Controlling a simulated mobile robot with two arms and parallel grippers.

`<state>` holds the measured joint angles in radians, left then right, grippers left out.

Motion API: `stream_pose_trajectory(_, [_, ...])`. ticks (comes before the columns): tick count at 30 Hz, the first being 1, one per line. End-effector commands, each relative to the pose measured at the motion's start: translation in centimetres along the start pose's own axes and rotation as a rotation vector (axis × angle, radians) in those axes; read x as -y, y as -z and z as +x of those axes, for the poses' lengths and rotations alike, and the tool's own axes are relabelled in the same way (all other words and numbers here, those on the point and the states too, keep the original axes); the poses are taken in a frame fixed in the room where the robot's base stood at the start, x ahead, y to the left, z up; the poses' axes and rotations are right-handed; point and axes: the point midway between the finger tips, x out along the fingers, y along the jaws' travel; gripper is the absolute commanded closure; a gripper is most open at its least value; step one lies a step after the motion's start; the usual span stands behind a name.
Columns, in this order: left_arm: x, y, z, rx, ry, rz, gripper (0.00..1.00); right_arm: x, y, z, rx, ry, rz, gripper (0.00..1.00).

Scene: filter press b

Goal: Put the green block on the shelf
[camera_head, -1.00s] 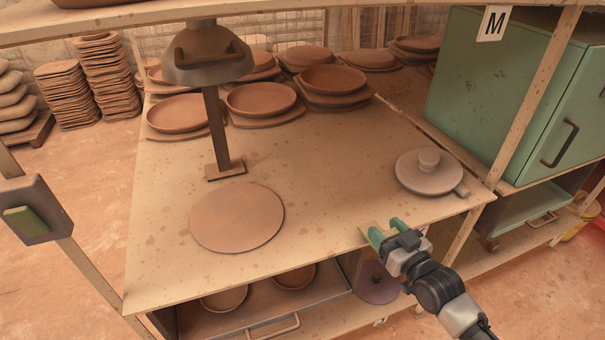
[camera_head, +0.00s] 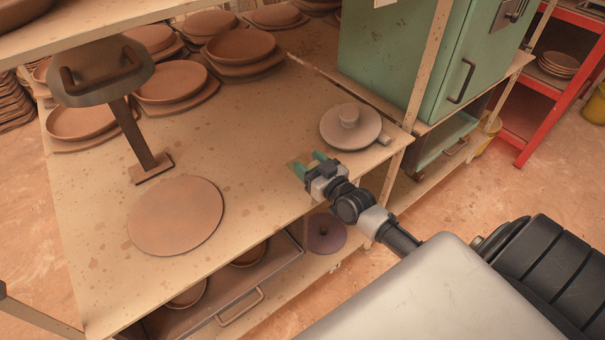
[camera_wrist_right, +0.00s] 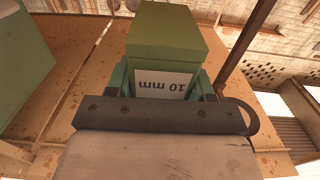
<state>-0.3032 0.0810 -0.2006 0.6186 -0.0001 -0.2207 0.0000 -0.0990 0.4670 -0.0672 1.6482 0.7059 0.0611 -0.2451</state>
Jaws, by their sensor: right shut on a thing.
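The green block (camera_wrist_right: 165,55) fills the upper middle of the right wrist view. It has an olive-green top and a white label reading "10 mm", upside down in the picture. My right gripper (camera_head: 308,162) is shut on it, with a finger on each side. A raised shelf board (camera_head: 130,14) crosses the upper left. My left gripper is not in view.
A flat clay disc (camera_head: 175,215) and a grey stand-like press part (camera_head: 100,75) occupy the bench's left. Clay dishes (camera_head: 240,48) line the back. A green cabinet (camera_head: 400,50) stands behind right. A tray with bowls (camera_head: 225,290) is below. The bench's middle is clear.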

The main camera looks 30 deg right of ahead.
Motion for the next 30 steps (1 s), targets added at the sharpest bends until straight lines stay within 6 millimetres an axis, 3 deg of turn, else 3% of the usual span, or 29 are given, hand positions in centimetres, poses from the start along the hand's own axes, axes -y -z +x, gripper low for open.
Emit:
stream_pose_trajectory(4, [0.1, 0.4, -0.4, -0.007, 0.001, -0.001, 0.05, 1.4, -0.8, 0.0, -0.001, -0.001, -0.001, 0.72])
stream_pose_trajectory(13, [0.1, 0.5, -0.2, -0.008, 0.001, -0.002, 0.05, 1.5, -4.5, 0.0, 0.001, 0.000, -0.004, 0.72])
stream_pose_trajectory(26, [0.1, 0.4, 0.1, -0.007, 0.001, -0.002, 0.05, 1.5, -5.3, 0.0, -0.001, -0.001, -0.003, 0.72])
stream_pose_trajectory(27, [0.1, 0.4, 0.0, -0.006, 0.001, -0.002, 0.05, 1.5, -5.2, 0.0, -0.001, -0.001, -0.003, 0.41])
stream_pose_trajectory(30, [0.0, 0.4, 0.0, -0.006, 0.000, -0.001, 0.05, 1.5, -5.2, 0.0, 0.000, -0.001, -0.002, 0.26])
